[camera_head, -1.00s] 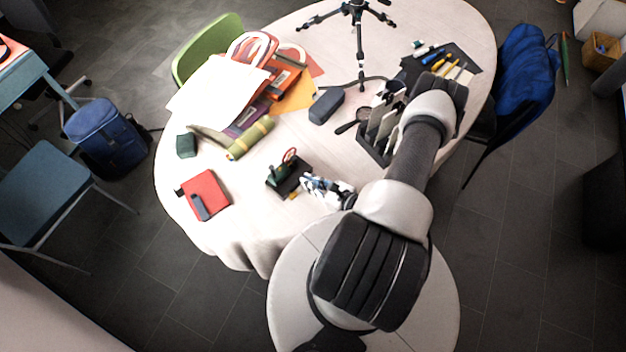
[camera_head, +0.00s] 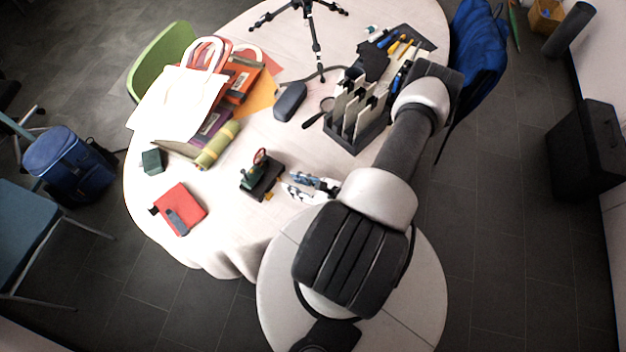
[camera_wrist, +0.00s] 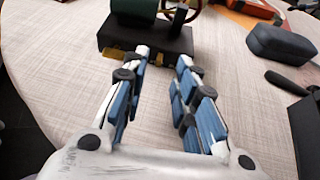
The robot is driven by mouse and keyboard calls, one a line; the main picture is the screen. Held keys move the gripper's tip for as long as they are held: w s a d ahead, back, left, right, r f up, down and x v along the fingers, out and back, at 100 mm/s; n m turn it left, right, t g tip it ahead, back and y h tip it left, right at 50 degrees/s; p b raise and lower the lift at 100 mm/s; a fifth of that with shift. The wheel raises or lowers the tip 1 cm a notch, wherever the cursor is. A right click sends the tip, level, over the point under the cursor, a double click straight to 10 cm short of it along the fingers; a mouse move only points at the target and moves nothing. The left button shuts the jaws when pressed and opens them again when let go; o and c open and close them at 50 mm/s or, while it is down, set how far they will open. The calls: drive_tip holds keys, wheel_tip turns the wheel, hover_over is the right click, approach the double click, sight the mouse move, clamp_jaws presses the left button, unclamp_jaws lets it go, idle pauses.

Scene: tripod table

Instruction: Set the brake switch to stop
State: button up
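The brake device has a black box base (camera_head: 267,186) with a green body (camera_head: 248,180) and a red wheel (camera_head: 260,156) on top. It stands on the table's near side. In the wrist view its black base (camera_wrist: 160,40) and green body (camera_wrist: 133,12) show at the top, partly cut off. A small yellow part (camera_wrist: 112,53) sits low on the base's near face; I cannot tell whether it is the brake switch, nor its setting. My gripper (camera_head: 287,184) is open and empty, just right of the device. In the wrist view its fingertips (camera_wrist: 164,58) point at the base, with a gap between them.
A red notebook (camera_head: 188,202) lies left of the device. A black file rack (camera_head: 375,134), a dark case (camera_head: 290,101) and a tripod (camera_head: 315,45) stand farther back. Books and a white bag (camera_head: 175,100) lie at back left. The table (camera_head: 240,237) is bare in front.

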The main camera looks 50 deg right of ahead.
drive_tip(key=v, duration=0.7)
drive_tip(key=shift+s+r, duration=0.1)
drive_tip(key=shift+s, duration=0.15)
drive_tip(key=w+a+r+n+g+y, duration=0.4)
drive_tip(key=r+n+g, duration=0.1)
drive_tip(key=r+n, duration=0.45)
drive_tip(key=w+a+r+n+g+y, duration=0.3)
drive_tip(key=a+r+n+g, duration=0.1)
drive_tip(key=r+n, duration=0.6)
drive_tip(key=s+a+r+n+h, duration=0.1)
drive_tip(key=a+r+n+h, duration=0.2)
drive_tip(key=r+n, duration=0.2)
drive_tip(key=s+a+r+n+h, duration=0.2)
drive_tip(key=a+r+n, duration=0.2)
drive_tip(key=r, duration=0.4)
drive_tip(key=s+a+r+n+h+b, duration=0.1)
drive_tip(key=s+a+r+n+h, duration=0.1)
drive_tip(key=r+n, duration=0.4)
drive_tip(key=shift+a+r+h, duration=0.65)
drive_tip(key=shift+a+h, duration=0.15)
drive_tip(key=shift+a, duration=0.05)
